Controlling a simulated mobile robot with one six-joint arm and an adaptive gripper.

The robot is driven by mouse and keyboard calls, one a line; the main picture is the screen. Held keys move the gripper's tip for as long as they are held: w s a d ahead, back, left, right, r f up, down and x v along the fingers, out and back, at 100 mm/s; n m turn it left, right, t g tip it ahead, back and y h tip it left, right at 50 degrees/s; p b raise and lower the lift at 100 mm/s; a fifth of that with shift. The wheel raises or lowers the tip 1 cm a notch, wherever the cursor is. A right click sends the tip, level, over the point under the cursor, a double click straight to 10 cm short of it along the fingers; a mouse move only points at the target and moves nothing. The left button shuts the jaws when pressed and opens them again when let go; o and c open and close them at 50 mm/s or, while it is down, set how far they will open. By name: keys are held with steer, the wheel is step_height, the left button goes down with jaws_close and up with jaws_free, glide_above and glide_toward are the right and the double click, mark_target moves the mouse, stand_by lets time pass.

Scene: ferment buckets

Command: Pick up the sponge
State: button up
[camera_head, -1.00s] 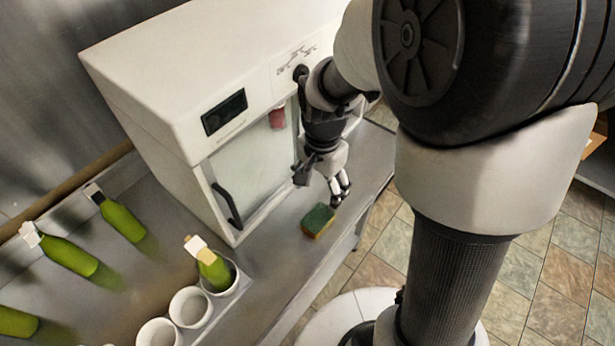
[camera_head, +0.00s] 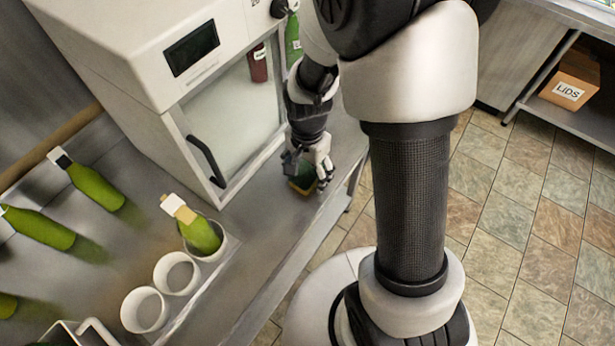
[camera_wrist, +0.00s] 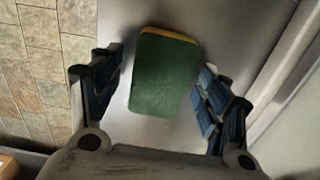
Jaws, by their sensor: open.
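The sponge (camera_wrist: 163,75) is a green pad with a thin yellow layer showing along its far edge. It lies flat on the grey metal counter, and in the head view the sponge (camera_head: 301,182) is partly hidden by my fingers. My gripper (camera_wrist: 160,95) is open, with one finger on each side of the sponge and a visible gap to each. In the head view my gripper (camera_head: 308,172) points down over the sponge near the counter's front edge. I cannot tell how far the fingertips are above the counter.
A white cabinet with a glass door (camera_head: 235,105) stands just left of my gripper. White cups (camera_head: 147,310) stand in a row farther left, one holding a green bottle (camera_head: 203,235). More green bottles (camera_head: 95,188) lie behind them. A box marked LIDS (camera_head: 570,85) sits on a right-hand shelf.

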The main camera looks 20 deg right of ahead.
mark_target(308, 172)
steer(key=shift+c, duration=0.4)
steer(key=c, duration=0.7)
step_height(308, 172, up, 20)
steer(key=p, duration=0.7)
steer(key=shift+o, duration=0.3)
steer(key=c, duration=0.3)
steer(key=shift+c, duration=0.2)
